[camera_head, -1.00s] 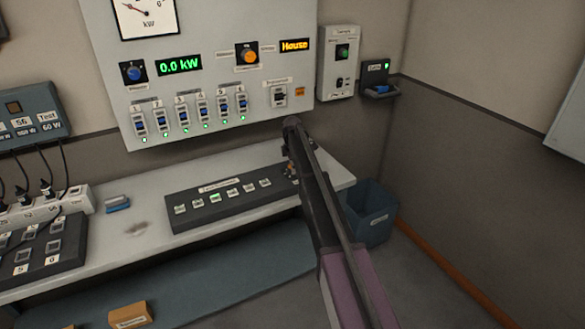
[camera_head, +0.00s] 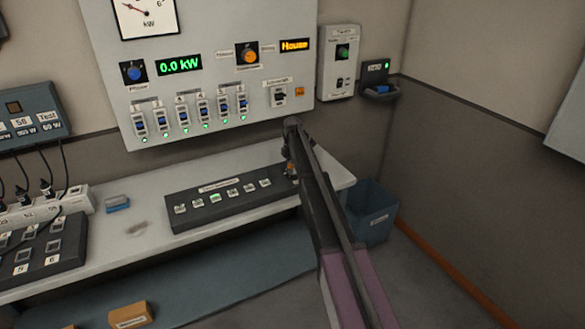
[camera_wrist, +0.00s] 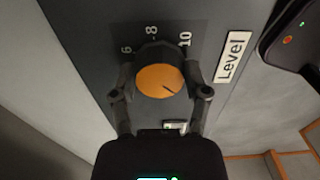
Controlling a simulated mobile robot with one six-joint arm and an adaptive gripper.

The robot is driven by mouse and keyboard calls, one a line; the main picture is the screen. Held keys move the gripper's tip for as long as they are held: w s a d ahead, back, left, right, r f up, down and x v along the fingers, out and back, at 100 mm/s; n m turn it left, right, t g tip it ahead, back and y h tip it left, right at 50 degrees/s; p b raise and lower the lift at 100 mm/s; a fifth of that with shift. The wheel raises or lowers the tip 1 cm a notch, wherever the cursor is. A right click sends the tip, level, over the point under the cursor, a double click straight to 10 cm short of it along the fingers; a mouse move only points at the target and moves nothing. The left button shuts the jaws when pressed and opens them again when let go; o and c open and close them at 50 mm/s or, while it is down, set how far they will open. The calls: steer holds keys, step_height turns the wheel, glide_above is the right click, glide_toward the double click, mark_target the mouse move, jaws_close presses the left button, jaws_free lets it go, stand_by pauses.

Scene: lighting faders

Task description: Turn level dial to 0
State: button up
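The level dial (camera_wrist: 159,80) is a round knob with an orange face and a dark pointer line, on a dark grey panel in the wrist view. Its pointer line slants to the lower right in the picture. The marks 6, 8 and 10 show along its upper side; a 0 mark is not visible. A white "Level" label (camera_wrist: 233,57) is right of it. My gripper (camera_wrist: 160,74) has one finger on each side of the dial, close against its dark sides. In the head view my gripper (camera_head: 291,167) is at the right end of the desk console, mostly covering the dial.
The console (camera_head: 235,205) with several small buttons lies on the white bench (camera_head: 130,265). The wall panel (camera_head: 215,75) with faders stands behind. A blue bin (camera_head: 372,213) is right of the bench. A dark device (camera_wrist: 292,38) is near the dial's panel.

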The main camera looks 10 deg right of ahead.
steer(key=o, duration=0.4)
steer(key=shift+c, duration=0.2)
steer(key=shift+m, duration=0.5)
